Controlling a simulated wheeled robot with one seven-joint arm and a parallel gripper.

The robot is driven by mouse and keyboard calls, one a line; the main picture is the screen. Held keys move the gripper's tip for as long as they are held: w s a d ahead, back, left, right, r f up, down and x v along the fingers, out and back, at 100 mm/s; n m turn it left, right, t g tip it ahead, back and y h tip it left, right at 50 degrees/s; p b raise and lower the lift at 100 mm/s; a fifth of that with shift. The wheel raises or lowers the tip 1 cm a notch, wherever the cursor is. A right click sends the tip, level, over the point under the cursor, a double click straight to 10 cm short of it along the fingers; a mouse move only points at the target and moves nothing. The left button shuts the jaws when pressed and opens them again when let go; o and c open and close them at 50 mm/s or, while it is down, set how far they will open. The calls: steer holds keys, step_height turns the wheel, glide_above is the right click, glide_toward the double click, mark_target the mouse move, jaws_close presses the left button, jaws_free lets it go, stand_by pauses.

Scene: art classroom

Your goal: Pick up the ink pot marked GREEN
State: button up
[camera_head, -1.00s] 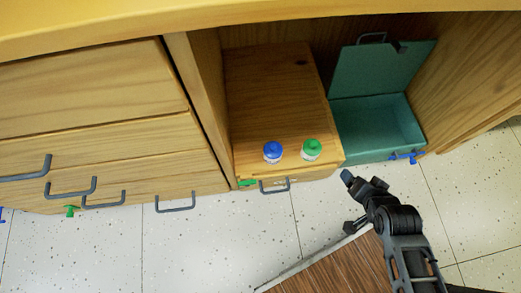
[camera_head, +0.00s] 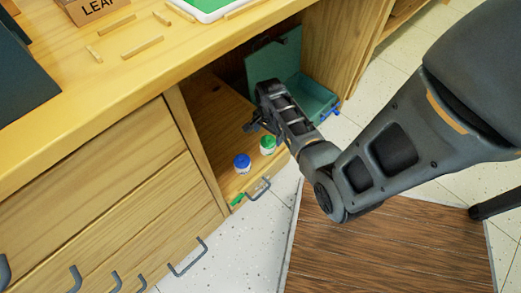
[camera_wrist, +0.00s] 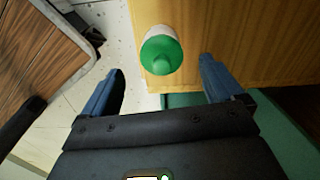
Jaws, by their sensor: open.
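In the head view my gripper is partly hidden by my arm.
The desk top (camera_head: 110,75) overhangs the bay. Drawer handles (camera_head: 188,258) stick out at left. A brown wooden surface (camera_head: 400,245) lies below my arm.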

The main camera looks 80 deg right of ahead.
mark_target(268, 143)
steer(key=shift+d+r, duration=0.1)
steer(key=shift+d, duration=0.1)
steer(key=shift+f, duration=0.3)
steer(key=shift+f+b, duration=2.15)
steer(key=shift+f, duration=1.45)
steer(key=shift+r, duration=0.1)
steer(key=shift+c, duration=0.2)
steer(key=c, duration=1.2)
steer(key=shift+c, duration=0.2)
steer(key=shift+r, duration=0.15)
